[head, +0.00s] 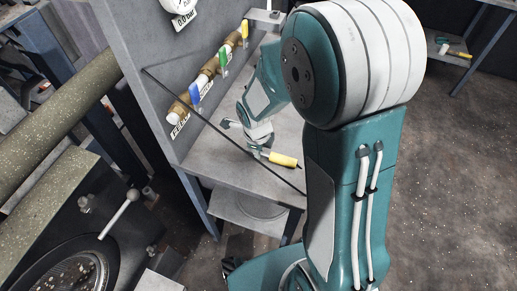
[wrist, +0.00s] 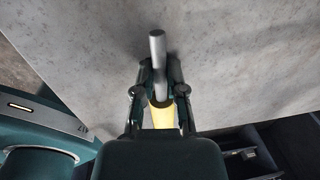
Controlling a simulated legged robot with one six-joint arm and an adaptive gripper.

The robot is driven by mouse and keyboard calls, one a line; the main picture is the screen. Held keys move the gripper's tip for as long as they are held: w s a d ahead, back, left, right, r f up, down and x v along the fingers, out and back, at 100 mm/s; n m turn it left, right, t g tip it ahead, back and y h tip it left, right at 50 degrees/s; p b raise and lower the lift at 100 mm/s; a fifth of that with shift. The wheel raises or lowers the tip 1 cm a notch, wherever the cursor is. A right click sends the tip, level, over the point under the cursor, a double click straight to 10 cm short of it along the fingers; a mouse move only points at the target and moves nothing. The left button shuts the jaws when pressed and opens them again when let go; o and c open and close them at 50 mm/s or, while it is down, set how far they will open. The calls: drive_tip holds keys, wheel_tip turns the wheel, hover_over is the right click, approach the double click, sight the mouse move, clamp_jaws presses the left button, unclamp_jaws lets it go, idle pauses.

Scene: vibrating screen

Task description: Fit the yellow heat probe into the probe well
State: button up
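The yellow heat probe (head: 284,160) shows in the head view just above the grey bench top, lying nearly level, its yellow handle to the right of my gripper (head: 259,150). In the wrist view the probe (wrist: 161,116) has a yellow handle and a grey metal rod that sticks out past the fingers. My gripper (wrist: 158,85) has its fingers on both sides of the probe and looks shut on it. I cannot make out the probe well in either view.
The bench (head: 225,175) has a grey back panel with blue, green and yellow valve handles (head: 195,92) and a gauge (head: 180,5). A thin dark rod or edge (head: 225,133) crosses in front of the bench. Machinery with a lever (head: 120,207) stands at the left.

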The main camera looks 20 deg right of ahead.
drive_tip(key=shift+o, duration=1.4)
wheel_tip(320, 180, up, 10)
drive_tip(key=a, duration=0.1)
drive_tip(key=s+d+r+n+t, duration=0.1)
drive_tip(key=s+r+n, duration=0.5)
drive_tip(key=n, duration=0.6)
drive_tip(key=s+d+r+n+t, duration=0.2)
drive_tip(key=s+r+n, duration=0.5)
drive_tip(key=n, duration=0.6)
drive_tip(key=s+t, duration=0.1)
drive_tip(key=s, duration=0.1)
drive_tip(key=shift+s+d+y, duration=0.2)
drive_tip(key=shift+s+y, duration=0.2)
